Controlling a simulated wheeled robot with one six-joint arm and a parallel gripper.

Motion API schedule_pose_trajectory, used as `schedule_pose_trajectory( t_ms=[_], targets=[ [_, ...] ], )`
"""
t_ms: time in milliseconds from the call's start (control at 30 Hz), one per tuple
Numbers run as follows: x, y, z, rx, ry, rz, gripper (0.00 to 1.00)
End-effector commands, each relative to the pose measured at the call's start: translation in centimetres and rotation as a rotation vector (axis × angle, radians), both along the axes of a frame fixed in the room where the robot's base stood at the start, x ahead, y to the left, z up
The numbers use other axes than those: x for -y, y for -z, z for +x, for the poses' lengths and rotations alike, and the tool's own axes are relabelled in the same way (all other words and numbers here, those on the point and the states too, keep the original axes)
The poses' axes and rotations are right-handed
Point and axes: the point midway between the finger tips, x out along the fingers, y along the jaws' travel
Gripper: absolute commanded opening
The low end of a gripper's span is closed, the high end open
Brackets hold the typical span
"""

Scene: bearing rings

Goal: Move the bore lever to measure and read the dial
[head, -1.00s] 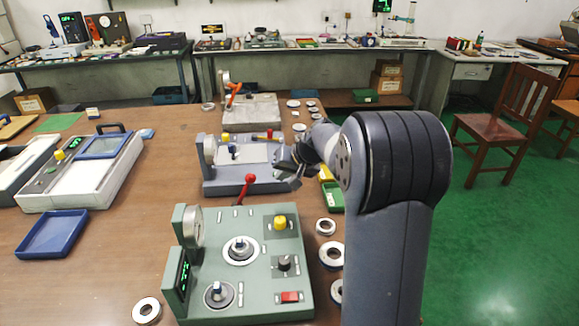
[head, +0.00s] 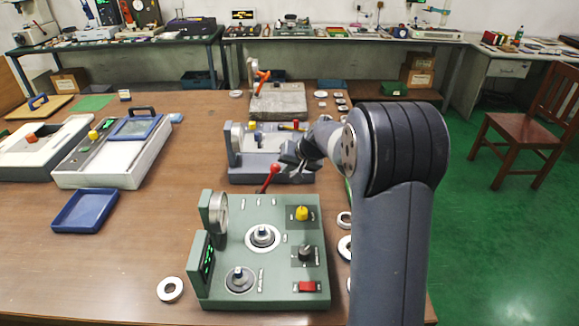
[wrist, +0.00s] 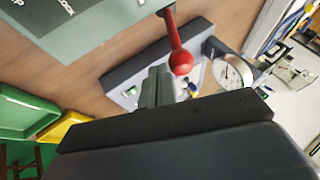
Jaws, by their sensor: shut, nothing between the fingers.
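The green gauge bench (head: 275,270) stands at the front of the table. Its round dial (head: 220,213) is seen edge-on, so its needle cannot be read. Below it a small display (head: 207,262) glows green, its digits too small to read. The red-knobbed lever (head: 273,169) rises from the bench's far edge, tilted right; its ball also shows in the wrist view (wrist: 181,62). My gripper (head: 288,162) is shut and empty just right of and beyond the ball. In the wrist view its fingers (wrist: 157,86) lie close beside the ball; contact cannot be told.
A blue-grey gauge bench (head: 270,172) stands close behind my gripper; its dial shows in the wrist view (wrist: 231,73). Steel rings lie along the right side. A blue tray (head: 85,211) sits at left, with bare table between it and the green bench.

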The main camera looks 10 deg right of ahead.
Motion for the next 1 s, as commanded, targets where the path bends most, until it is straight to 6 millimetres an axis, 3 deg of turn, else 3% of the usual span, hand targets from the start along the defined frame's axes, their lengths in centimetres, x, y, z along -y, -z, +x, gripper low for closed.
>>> schedule_pose_trajectory(
  t_ms=[567,1000],
  targets=[
    [-1.3,-1.3,0.2,-0.018,-0.001,-0.090,0.00],
    [-4.7,-2.8,0.9,-0.061,-0.008,-0.313,0.00]
  ],
)
